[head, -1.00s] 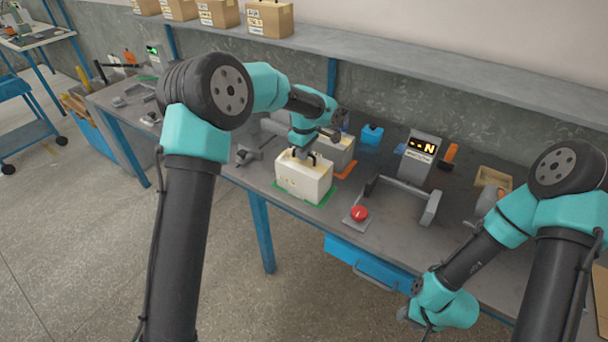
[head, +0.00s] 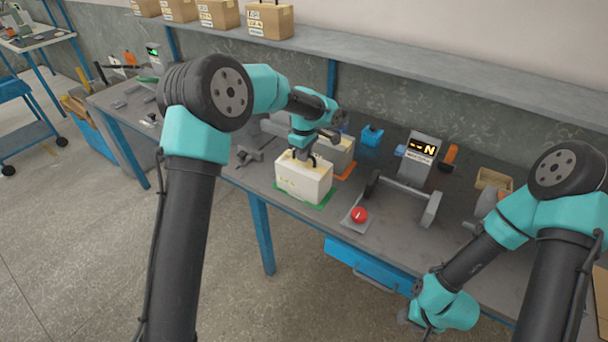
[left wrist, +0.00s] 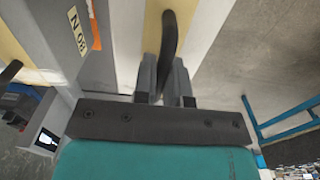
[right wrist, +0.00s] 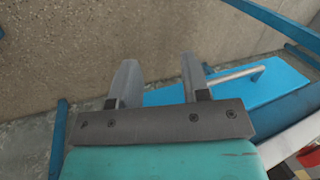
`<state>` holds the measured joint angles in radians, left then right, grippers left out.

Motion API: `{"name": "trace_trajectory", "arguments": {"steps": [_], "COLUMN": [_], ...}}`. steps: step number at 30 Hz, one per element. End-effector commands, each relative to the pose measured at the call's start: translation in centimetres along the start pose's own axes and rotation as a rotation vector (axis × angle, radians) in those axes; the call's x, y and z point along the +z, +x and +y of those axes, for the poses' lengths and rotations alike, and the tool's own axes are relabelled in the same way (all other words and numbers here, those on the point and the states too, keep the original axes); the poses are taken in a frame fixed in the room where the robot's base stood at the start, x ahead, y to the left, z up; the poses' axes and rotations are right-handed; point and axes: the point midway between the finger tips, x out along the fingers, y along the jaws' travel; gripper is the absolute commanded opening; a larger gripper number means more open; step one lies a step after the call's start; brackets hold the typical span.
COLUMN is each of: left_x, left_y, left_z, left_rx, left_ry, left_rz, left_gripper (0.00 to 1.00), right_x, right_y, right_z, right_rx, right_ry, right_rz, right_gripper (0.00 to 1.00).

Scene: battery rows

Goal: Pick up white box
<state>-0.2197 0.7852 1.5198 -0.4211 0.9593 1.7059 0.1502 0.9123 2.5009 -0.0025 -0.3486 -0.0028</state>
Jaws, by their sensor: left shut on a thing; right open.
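The white box (head: 304,182) has a cream top and a black handle, and stands upright on a green-marked spot on the bench. My left gripper (head: 305,157) is over its top. In the left wrist view the fingers (left wrist: 166,80) are shut on the black handle (left wrist: 169,38) of the white box. I cannot tell whether the box is clear of the bench. My right gripper (right wrist: 155,80) is open and empty, low in front of the bench; in the head view its fingertips are hard to make out.
A grey box (head: 341,156) stands on an orange-marked spot right behind the white box. A red button (head: 359,215), a grey handle frame (head: 402,196) and a display unit (head: 419,158) stand to the right. A blue drawer (head: 366,264) is below the bench near my right gripper.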

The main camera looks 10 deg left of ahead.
Motion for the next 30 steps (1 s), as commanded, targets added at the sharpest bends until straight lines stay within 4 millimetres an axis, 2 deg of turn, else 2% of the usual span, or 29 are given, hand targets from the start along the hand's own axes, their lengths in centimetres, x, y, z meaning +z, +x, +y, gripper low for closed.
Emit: {"name": "trace_trajectory", "arguments": {"steps": [10, 22, 30], "left_x": [0.0, 0.0, 1.1], "left_y": [-0.7, -3.8, -3.9], "left_z": [0.1, 0.1, -1.7], "left_rx": [0.005, 0.005, 0.003], "left_ry": [0.0, 0.0, 0.002], "left_rz": [0.001, 0.001, 0.001], "left_gripper": [0.0, 0.0, 0.0], "right_x": [0.0, 0.0, 0.0], "right_y": [0.0, 0.0, 0.0], "right_z": [0.0, 0.0, 0.0], "right_rx": [0.0, 0.0, 0.0], "right_ry": [0.0, 0.0, 0.0], "right_rz": [0.0, 0.0, 0.0], "right_gripper": [0.43, 0.43, 0.43]}}
